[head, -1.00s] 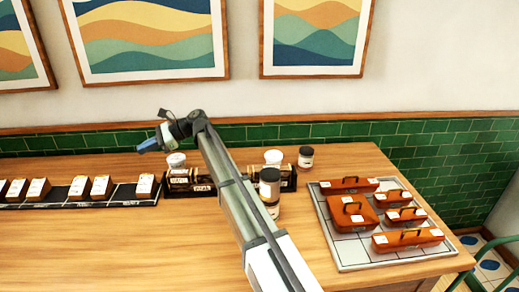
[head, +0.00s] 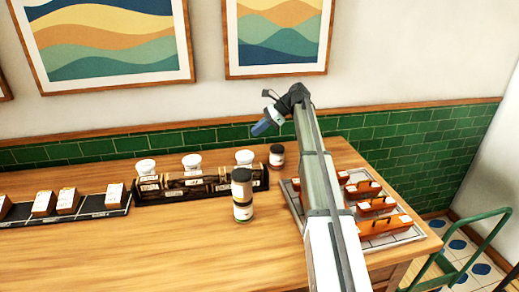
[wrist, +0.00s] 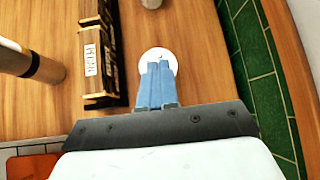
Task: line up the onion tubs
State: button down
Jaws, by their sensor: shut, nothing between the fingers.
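Three white-lidded tubs, left (head: 146,168), middle (head: 192,163) and right (head: 244,158), stand in a row along the back of a dark rack (head: 155,191). I cannot read which hold onion. My gripper (head: 261,127) is shut and empty, above the table near the right tub. In the wrist view its blue fingertips (wrist: 157,72) overlap a round white lid (wrist: 159,54) beyond them; I cannot tell whether they touch. Another white lid (wrist: 151,3) shows at the top edge. The rack (wrist: 116,62) lies left of both.
A dark-lidded jar (head: 277,158) stands right of the rack. A tray (head: 408,237) with several orange-brown handled boxes is at right, partly behind my arm. A long block holder (head: 98,214) lies left. The front table is clear.

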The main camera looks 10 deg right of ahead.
aim_at(242, 152)
jog(key=d, duration=0.2)
jog(key=d+f+m, duration=0.1)
jog(key=d, duration=0.2)
jog(key=d+f+m, duration=0.1)
jog(key=d, duration=0.1)
jog(key=shift+d+f+h, duration=0.2)
jog(key=shift+d+h, duration=0.05)
jog(key=shift+h, duration=0.15)
jog(key=x, duration=0.9)
jog(key=shift+w+a+f, duration=0.1)
jog(key=shift+a+f, duration=0.15)
jog(key=shift+a, duration=0.05)
jog(key=a, duration=0.4)
jog(key=w+a, duration=0.1)
jog(key=a, duration=0.2)
jog(key=shift+w+a, duration=0.1)
jog(key=shift+a, duration=0.05)
